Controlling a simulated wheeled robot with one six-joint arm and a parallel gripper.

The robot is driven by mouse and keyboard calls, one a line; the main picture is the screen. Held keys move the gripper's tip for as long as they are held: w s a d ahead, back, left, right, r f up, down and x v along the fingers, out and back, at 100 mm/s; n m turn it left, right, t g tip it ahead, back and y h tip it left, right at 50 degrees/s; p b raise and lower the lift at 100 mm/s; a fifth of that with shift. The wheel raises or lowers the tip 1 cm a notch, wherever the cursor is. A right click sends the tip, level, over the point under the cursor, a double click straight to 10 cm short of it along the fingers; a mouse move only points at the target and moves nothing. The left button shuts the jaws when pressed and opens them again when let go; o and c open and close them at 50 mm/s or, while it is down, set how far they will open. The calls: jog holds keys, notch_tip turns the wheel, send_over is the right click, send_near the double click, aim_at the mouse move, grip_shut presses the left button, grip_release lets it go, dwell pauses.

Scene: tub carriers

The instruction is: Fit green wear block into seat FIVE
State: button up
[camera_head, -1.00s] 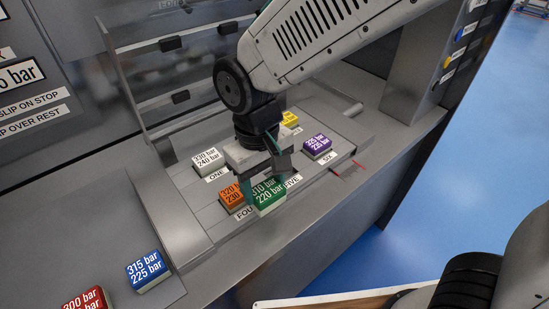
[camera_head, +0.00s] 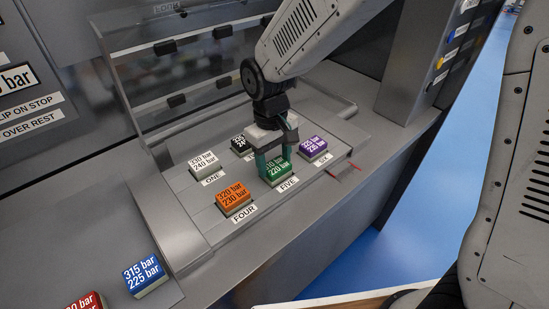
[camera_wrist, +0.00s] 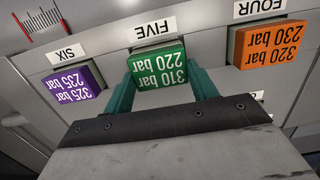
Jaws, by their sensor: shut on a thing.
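The green wear block (camera_head: 277,172), marked 310 bar 220 bar, is at the place labelled FIVE, between the orange and purple blocks. My gripper (camera_head: 276,163) is shut on it from above, one finger on each side. In the wrist view the green block (camera_wrist: 158,66) sits between my teal fingers, right beside the FIVE label (camera_wrist: 155,29). The label lies clear in front of the block. The block looks level and in line with its row; whether its underside is fully down in the seat is hidden.
The orange block (camera_head: 234,199) is at FOUR, the purple block (camera_head: 313,148) at SIX, the white block (camera_head: 205,165) at ONE. A black block (camera_head: 241,146) is partly behind my gripper. Blue (camera_head: 146,275) and red (camera_head: 87,303) blocks lie on the left bench. A clear raised guard (camera_head: 190,75) stands behind.

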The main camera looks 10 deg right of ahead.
aim_at(271, 161)
jog(key=shift+f, duration=0.1)
jog(key=o, duration=1.1)
notch_tip(271, 161, up, 12)
jog(key=s+d+r+m+t, duration=0.1)
jog(key=s+d+r+m, duration=0.1)
jog(key=s+d+r, duration=0.3)
jog(key=s+d+r+m, duration=0.1)
jog(key=s+d, duration=0.2)
jog(key=d, duration=0.5)
jog(key=s+d+f+m+t, duration=0.1)
jog(key=s+d+m, duration=0.2)
jog(key=s+d, duration=0.5)
jog(key=shift+s+d+f+m+y, duration=0.2)
jog(key=shift+s+f+m+y, duration=0.15)
jog(key=shift+s, duration=1.8)
